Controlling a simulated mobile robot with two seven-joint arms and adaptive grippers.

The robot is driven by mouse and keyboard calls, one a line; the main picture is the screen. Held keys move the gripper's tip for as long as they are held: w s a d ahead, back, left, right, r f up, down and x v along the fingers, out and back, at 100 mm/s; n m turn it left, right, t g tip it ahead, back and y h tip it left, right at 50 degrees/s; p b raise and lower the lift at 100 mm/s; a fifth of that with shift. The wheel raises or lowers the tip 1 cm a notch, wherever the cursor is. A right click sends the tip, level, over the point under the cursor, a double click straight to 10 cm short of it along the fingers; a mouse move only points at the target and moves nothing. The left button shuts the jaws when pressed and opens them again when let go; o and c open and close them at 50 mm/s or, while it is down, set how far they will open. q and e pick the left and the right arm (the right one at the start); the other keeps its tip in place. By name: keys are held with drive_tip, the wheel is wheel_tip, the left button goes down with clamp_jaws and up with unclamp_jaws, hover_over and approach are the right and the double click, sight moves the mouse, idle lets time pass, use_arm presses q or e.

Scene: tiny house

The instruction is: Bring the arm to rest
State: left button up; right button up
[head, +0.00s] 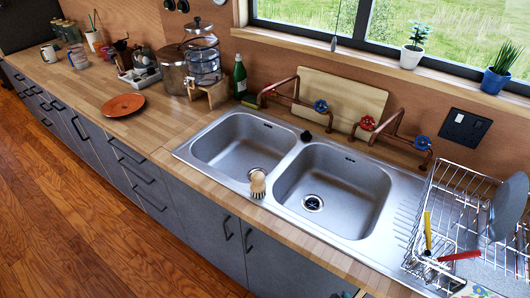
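Neither of my arms nor grippers shows clearly in the head view. The view holds a kitchen counter (165,133) with a double steel sink (385,235) set in it. Both basins look empty. A small wooden brush (258,185) stands at the front rim of the sink, between the two basins. What my grippers hold, if anything, cannot be seen.
A wire dish rack (440,215) with a plate (507,208) stands at the right. An orange plate (119,105), a green bottle (240,77) and a glass dispenser (203,58) stand on the left counter. Wooden floor (80,220) lies clear at lower left.

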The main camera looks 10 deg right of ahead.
drive_tip(key=s+f+g+b, duration=0.1)
drive_tip(key=s+f+b, duration=0.1)
drive_tip(key=f, duration=1.1)
drive_tip(key=s+f+b, duration=0.2)
drive_tip(key=f, duration=1)
drive_tip(key=s+d+f+g+b, duration=0.1)
drive_tip(key=s+d+f+b, duration=0.2)
drive_tip(key=s+f, duration=1.1)
wheel_tip(320, 180, down, 2)
drive_tip(key=shift+s+f+b, duration=0.15)
drive_tip(key=shift+f+b, duration=0.05)
drive_tip(key=shift+b, duration=0.2)
